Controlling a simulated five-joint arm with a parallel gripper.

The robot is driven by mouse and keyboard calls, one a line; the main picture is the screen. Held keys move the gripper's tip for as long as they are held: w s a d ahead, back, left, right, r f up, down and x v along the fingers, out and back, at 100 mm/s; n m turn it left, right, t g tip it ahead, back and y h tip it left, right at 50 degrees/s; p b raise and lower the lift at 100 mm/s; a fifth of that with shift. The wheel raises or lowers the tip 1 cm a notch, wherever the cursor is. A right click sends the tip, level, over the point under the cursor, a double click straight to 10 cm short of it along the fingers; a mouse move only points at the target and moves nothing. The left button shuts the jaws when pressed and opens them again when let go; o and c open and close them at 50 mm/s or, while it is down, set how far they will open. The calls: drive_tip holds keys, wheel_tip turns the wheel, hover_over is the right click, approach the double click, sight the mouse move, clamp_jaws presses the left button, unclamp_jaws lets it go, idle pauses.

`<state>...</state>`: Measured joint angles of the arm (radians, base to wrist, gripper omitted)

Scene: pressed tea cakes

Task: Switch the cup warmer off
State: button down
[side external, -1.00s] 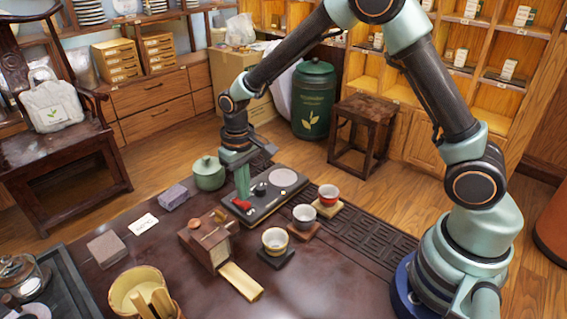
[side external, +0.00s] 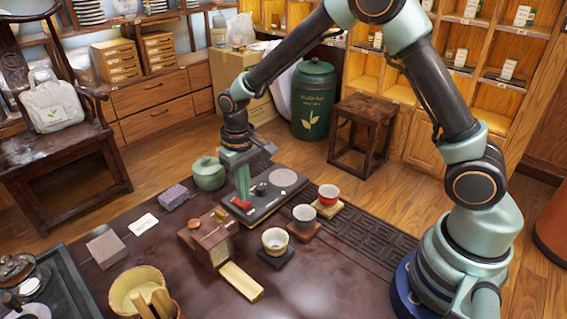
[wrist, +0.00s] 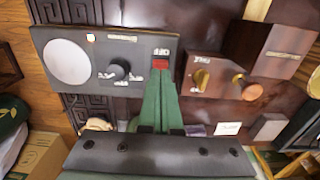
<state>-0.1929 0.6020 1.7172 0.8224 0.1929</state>
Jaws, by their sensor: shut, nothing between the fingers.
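The cup warmer (side external: 265,207) is a dark flat slab on the table with a pale round plate (side external: 284,177) and a black knob. My gripper (side external: 243,196) points down at the switch end of the warmer. In the wrist view my gripper (wrist: 160,80) is shut and empty, its tips right at the red switch. I cannot tell whether they touch it. The switch (side external: 240,205) is partly hidden in the side view.
A wooden box (side external: 209,247) stands close in front of the warmer. Several cups stand to its right, including a red one (side external: 328,194). A green lidded pot (side external: 208,174) stands behind left, with a purple block (side external: 173,196) beside it. The front right of the table is clear.

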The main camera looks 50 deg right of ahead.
drive_tip(key=shift+f, duration=1)
idle(0.9)
drive_tip(key=shift+r, duration=3.55)
wheel_tip(320, 180, up, 10)
drive_tip(key=t, duration=0.2)
hover_over(246, 203)
drive_tip(key=s+d, duration=0.4)
drive_tip(key=s, duration=0.1)
drive_tip(key=s+d+r+t, duration=0.3)
drive_tip(key=s+d+r, duration=0.1)
drive_tip(key=s, duration=0.6)
drive_tip(key=shift+t, duration=0.3)
